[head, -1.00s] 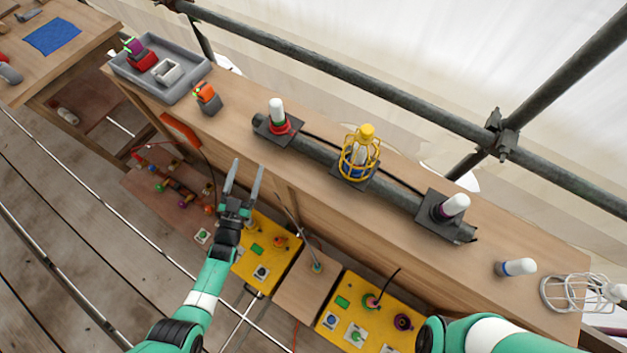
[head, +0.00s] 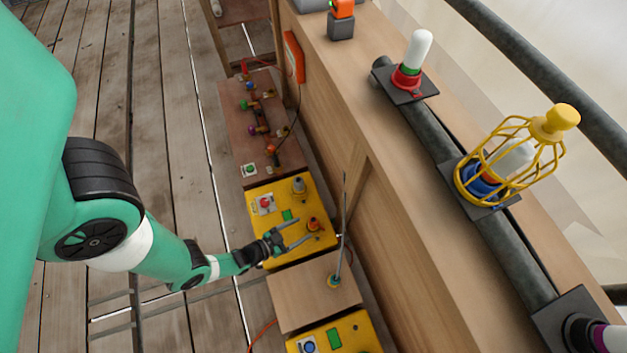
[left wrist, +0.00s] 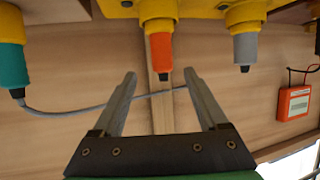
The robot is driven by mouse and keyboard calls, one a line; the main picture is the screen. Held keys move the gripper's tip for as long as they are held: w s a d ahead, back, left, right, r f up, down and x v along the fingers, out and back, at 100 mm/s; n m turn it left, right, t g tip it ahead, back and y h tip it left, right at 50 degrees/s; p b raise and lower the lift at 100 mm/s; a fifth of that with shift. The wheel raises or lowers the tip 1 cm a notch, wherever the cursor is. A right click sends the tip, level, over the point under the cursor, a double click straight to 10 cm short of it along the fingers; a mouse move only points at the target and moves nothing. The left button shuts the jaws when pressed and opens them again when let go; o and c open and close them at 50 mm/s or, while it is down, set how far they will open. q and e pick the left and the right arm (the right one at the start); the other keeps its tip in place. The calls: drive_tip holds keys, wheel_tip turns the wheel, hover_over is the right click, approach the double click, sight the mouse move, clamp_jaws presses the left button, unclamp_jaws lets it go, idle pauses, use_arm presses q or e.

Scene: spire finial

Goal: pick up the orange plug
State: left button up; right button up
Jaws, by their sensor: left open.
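The orange plug (head: 313,224) stands in the yellow panel box (head: 262,222) beside the bench in the head view. In the left wrist view the orange plug (left wrist: 160,52) sits in a yellow collar, its dark tip pointing toward my gripper. My left gripper (head: 306,229) is open at the plug. In the left wrist view the fingers of my left gripper (left wrist: 160,77) lie either side of the plug's line, with its dark tip about level with the fingertips. I cannot tell whether they touch it. My right gripper is out of view.
A grey plug (left wrist: 245,47) and a teal plug (left wrist: 11,60) with a grey cable flank the orange one. The wooden bench (head: 395,230) rises close by on the right. A brown board (head: 258,120) with several small fittings lies beyond the yellow box.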

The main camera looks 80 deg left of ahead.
sight(310, 224)
use_arm(q)
drive_tip(key=b+x, duration=0.1)
drive_tip(key=x, duration=0.3)
drive_tip(key=shift+w+a+f, duration=0.1)
drive_tip(key=shift+w, duration=0.2)
drive_tip(key=shift+a+r+b+x, duration=0.15)
drive_tip(key=shift+b+x, duration=0.25)
drive_tip(key=shift+x, duration=0.5)
drive_tip(key=shift+a+r+b+x, duration=0.15)
drive_tip(key=shift+b+x, duration=0.2)
drive_tip(key=shift+x, duration=0.55)
drive_tip(key=shift+r+b+x, duration=0.15)
drive_tip(key=shift+b+x, duration=0.25)
drive_tip(key=shift+x, duration=0.5)
drive_tip(key=shift+s+d, duration=0.1)
drive_tip(key=shift+c, duration=0.3)
clamp_jaws()
